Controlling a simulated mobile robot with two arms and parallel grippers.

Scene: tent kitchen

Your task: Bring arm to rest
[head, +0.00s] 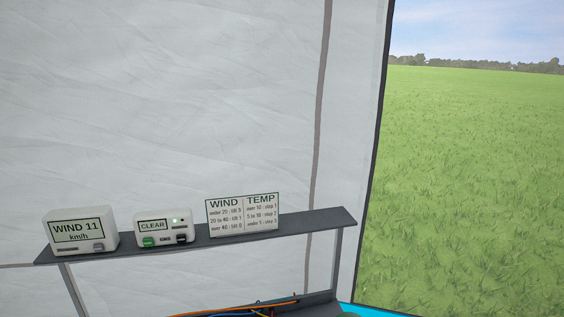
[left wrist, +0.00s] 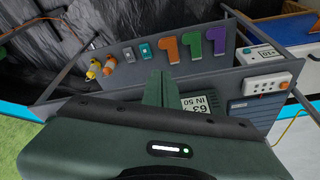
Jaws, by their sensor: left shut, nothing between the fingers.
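My left gripper (left wrist: 161,90) shows in the left wrist view as a dark green body with narrow green fingers. The fingers are shut with nothing between them. They point over a grey panel (left wrist: 225,78) and partly cover a white label (left wrist: 194,104) with upside-down print. I cannot tell whether the fingertips touch the panel. Neither gripper shows in the head view, and my right gripper is in no view.
In the head view, a dark shelf (head: 300,223) holds a wind display (head: 80,232), a "CLEAR" box (head: 163,227) and a printed card (head: 242,214). In the left wrist view, orange (left wrist: 167,49), green (left wrist: 192,43) and purple (left wrist: 219,42) pieces and a white button box (left wrist: 266,85) surround the fingers.

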